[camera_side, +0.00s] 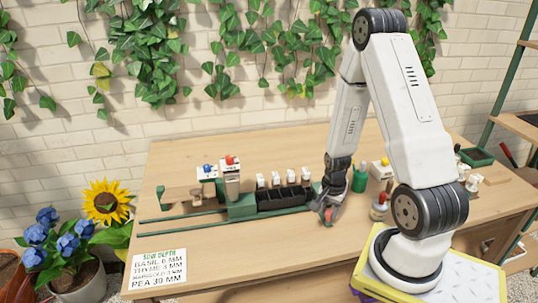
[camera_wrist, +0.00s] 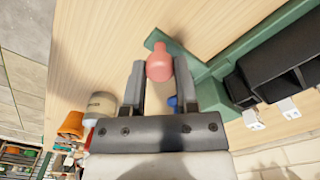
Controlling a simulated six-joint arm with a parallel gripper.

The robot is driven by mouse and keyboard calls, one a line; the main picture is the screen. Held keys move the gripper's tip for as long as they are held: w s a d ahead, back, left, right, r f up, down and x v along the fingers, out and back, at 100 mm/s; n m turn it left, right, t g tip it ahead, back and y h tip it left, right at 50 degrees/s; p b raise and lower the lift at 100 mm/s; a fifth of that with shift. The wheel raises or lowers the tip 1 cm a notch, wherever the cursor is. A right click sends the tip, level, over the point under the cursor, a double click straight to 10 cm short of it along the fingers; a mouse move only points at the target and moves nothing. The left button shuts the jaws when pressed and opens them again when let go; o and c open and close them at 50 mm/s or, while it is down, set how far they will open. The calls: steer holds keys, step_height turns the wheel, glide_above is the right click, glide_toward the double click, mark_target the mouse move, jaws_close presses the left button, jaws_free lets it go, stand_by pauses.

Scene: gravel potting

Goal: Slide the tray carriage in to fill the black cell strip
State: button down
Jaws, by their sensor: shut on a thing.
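The black cell strip (camera_side: 282,198) lies on the green tray carriage (camera_wrist: 222,62), just right of the green block (camera_side: 242,209) under the white tower with a red top (camera_side: 231,174). The strip also shows at the right of the wrist view (camera_wrist: 268,56). A pinkish-red knob (camera_wrist: 159,66) is at the carriage's end. My gripper (camera_side: 328,212) is at the right end of the strip, low over the table. In the wrist view its fingers stand on either side of the knob, shut on it. The inside of the cells cannot be made out.
Green rails (camera_side: 180,216) run left of the block, with free length. A wooden piece (camera_side: 182,195) and a blue-topped white unit (camera_side: 207,172) stand behind them. White tags (camera_side: 290,177) line the strip's back. A green cup (camera_side: 360,179) and a bottle (camera_side: 379,208) are right of my gripper.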

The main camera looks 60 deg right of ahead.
steer(key=shift+w, duration=0.15)
steer(key=w+a, duration=0.9)
steer(key=a, duration=0.1)
steer(key=w+a, duration=0.9)
steer(key=w, duration=0.1)
steer(key=shift+w+a, duration=0.2)
steer(key=shift+a, duration=0.15)
steer(key=shift+c, duration=1.8)
jaws_free()
step_height(320, 180, up, 8)
steer(key=shift+s, duration=0.1)
